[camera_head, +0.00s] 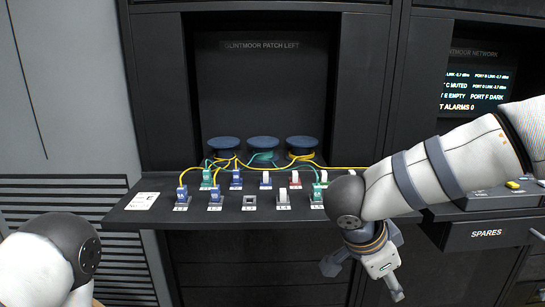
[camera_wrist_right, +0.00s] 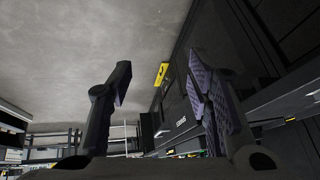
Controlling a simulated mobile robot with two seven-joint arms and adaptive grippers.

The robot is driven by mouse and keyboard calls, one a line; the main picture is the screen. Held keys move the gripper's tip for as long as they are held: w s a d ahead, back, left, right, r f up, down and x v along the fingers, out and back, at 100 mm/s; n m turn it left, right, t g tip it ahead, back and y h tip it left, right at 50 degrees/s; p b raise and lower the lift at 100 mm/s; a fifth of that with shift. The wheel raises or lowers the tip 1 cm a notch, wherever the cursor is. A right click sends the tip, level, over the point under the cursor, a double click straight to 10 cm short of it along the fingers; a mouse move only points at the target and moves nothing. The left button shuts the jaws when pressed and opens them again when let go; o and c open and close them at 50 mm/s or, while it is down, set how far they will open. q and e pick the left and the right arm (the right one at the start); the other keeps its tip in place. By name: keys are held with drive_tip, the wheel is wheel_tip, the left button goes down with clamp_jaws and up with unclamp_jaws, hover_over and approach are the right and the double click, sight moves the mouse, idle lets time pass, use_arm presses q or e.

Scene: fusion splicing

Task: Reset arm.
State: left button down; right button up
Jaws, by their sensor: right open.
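My right arm comes in from the right in the head view, bent over the front right part of the patch shelf (camera_head: 135,215). Its right gripper (camera_head: 363,279) hangs below the shelf's front edge, with its fingers spread. In the right wrist view the two fingers of the right gripper (camera_wrist_right: 160,80) stand well apart with nothing between them. Part of my left arm shows at the lower left of the head view. Its gripper is out of the picture.
Several blue, green, white and red connectors stand on the shelf with yellow and green cables. Three dark blue round spools (camera_head: 263,143) stand behind. A spares drawer (camera_head: 487,233) and a status screen (camera_head: 477,88) are at right. A white card (camera_head: 142,201) lies at the shelf's left.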

drive_tip(key=s+d+f+n+t+y, duration=0.1)
drive_tip(key=s+f+n, duration=0.45)
drive_tip(key=f, duration=0.45)
drive_tip(key=s+d+f+n+t+y, duration=0.1)
drive_tip(key=s+f+n+y, duration=0.1)
drive_tip(key=s+f+n, duration=0.6)
drive_tip(key=s+f+n+g+y, duration=0.1)
drive_tip(key=s+f+g, duration=0.2)
drive_tip(key=s, duration=0.8)
drive_tip(key=s+f+n+g+y, duration=0.1)
drive_tip(key=s+f+g, duration=0.2)
drive_tip(key=s, duration=0.8)
drive_tip(key=shift+s+f+y, duration=0.2)
drive_tip(key=shift+f+y, duration=0.05)
drive_tip(key=shift+y, duration=0.15)
